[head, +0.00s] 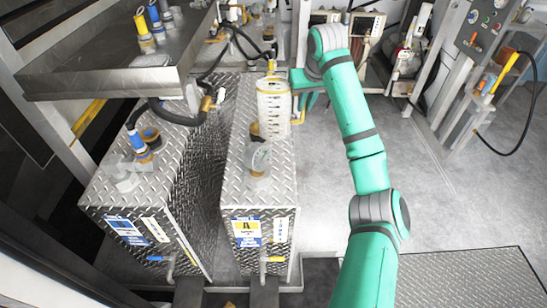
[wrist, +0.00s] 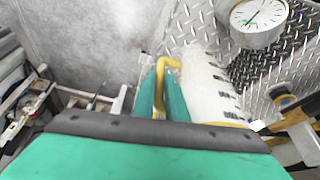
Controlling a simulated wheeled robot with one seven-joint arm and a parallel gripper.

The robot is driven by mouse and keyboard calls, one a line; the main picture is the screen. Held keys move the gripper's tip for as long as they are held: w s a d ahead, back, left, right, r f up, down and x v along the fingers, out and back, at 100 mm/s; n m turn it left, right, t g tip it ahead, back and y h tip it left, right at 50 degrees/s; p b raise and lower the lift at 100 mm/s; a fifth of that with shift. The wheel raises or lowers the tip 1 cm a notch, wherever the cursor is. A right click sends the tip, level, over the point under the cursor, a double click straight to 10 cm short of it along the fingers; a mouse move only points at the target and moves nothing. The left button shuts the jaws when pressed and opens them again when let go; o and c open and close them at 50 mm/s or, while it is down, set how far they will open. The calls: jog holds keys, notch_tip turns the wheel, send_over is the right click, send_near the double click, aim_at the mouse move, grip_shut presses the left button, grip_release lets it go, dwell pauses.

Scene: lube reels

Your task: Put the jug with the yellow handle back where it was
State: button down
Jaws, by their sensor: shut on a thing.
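The jug (head: 273,108) is clear-white with dark graduation marks and a yellow rim. In the head view it is upright at the right edge of the right-hand diamond-plate tank (head: 232,190); I cannot tell whether its base touches the top. My gripper (head: 294,84) comes from the right at the jug's upper part. In the wrist view, the teal fingers (wrist: 163,100) are shut on the yellow handle (wrist: 160,66), and the jug's white body (wrist: 212,85) lies just right of them. The jug's base is not clearly visible.
A round gauge (head: 258,158) stands on the tank in front of the jug; it also shows in the wrist view (wrist: 258,20). Hoses and fittings (head: 262,55) are behind. A steel shelf (head: 110,80) overhangs the left. Floor (head: 320,180) right of the tank is clear.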

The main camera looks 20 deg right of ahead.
notch_tip(320, 180, down, 12)
jog(key=shift+r, duration=0.2)
dwell(0.4)
jog(key=shift+f, duration=0.15)
jog(key=c, duration=1.8)
grip_release()
jog(key=shift+o, duration=0.2)
jog(key=v, duration=1.2)
jog(key=shift+d, duration=0.1)
